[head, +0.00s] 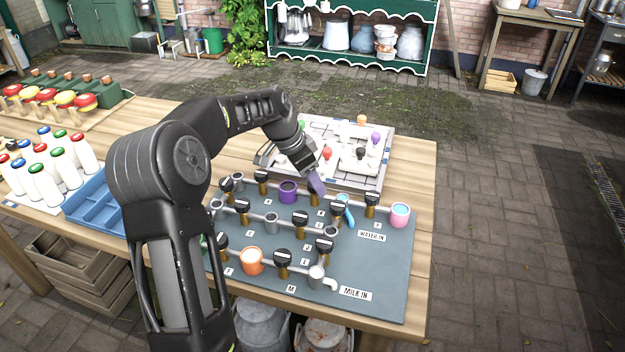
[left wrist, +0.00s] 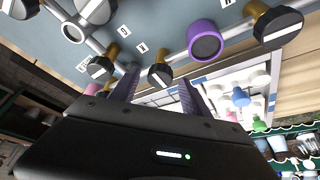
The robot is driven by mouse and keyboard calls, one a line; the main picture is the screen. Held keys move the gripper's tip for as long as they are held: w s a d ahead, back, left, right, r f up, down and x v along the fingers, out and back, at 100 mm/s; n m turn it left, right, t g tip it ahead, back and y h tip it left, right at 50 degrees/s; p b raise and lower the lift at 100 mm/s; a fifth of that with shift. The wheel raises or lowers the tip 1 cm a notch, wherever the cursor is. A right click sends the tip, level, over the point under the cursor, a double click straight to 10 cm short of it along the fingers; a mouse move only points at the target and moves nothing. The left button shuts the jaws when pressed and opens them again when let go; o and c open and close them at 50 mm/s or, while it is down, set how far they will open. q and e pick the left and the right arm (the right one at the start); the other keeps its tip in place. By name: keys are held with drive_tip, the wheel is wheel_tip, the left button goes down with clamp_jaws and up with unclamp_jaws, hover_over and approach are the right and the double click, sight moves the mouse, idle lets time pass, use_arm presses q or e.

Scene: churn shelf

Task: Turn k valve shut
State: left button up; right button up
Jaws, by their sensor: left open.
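The grey-blue board (head: 385,290) carries grey pipes and several valves with brass stems and black knobs. Small letter labels stand by the valves; I cannot tell which one reads K. My left gripper (head: 318,187) is above the far middle of the board, beside the purple cup (head: 288,191), and partly covers a valve there. In the left wrist view my left gripper (left wrist: 158,92) is open, and a black knob (left wrist: 160,75) with a white stripe appears between and just beyond its fingertips. Whether they touch it I cannot tell. My right gripper is out of view.
A pink cup (head: 400,215) stands at the "WATER IN" corner, and an orange cup (head: 252,261) at the near left. A white panel with coloured knobs (head: 375,140) lies behind the board. A blue crate (head: 92,212) and bottles (head: 45,185) stand left. Bare wood runs along the right edge.

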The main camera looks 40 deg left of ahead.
use_arm(q)
drive_tip(key=v, duration=0.7)
drive_tip(key=shift+r+b, duration=0.15)
drive_tip(key=shift+b, duration=0.25)
drive_tip(key=shift+r, duration=0.1)
